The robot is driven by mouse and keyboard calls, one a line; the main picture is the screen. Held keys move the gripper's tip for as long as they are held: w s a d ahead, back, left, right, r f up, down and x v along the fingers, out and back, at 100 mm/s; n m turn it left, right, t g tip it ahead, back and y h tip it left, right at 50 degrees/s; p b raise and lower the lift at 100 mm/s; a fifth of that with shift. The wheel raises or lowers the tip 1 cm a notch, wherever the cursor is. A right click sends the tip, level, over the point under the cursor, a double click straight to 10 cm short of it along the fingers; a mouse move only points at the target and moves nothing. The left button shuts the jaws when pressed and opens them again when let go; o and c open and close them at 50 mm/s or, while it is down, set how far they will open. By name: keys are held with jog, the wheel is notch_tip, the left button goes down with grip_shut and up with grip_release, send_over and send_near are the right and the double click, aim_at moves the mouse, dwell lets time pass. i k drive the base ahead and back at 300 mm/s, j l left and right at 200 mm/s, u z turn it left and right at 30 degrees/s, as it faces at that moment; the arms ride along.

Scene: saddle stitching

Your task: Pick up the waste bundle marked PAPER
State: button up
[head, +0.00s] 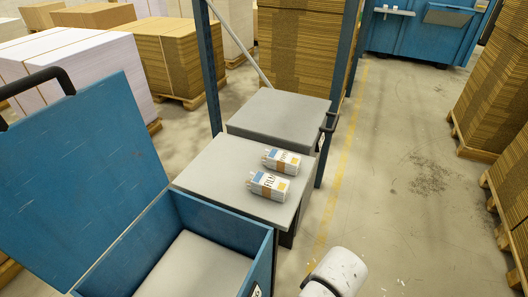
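Two small white bundles with brown and blue bands lie side by side on a grey lid or top. The nearer bundle (268,186) carries dark lettering that looks like FILM. The farther bundle (281,161) has lettering too small to read surely. I cannot make out the word PAPER on either one. My gripper is not in view; only a white rounded part of my arm shows at the bottom edge, right of the bundles and apart from them.
An open blue bin (172,230) with raised lid (85,180) stands left. The near grey top (215,178) adjoins another grey top (285,115). Blue posts (208,70) rise beside them. Pallets of stacked sheets (495,85) line the right; the floor (400,190) between is clear.

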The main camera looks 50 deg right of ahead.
aim_at(285, 163)
jog(key=i+z, duration=0.35)
jog(key=i, duration=0.25)
jog(key=i+j+z, duration=0.3)
jog(key=i, duration=0.25)
jog(key=l, duration=0.1)
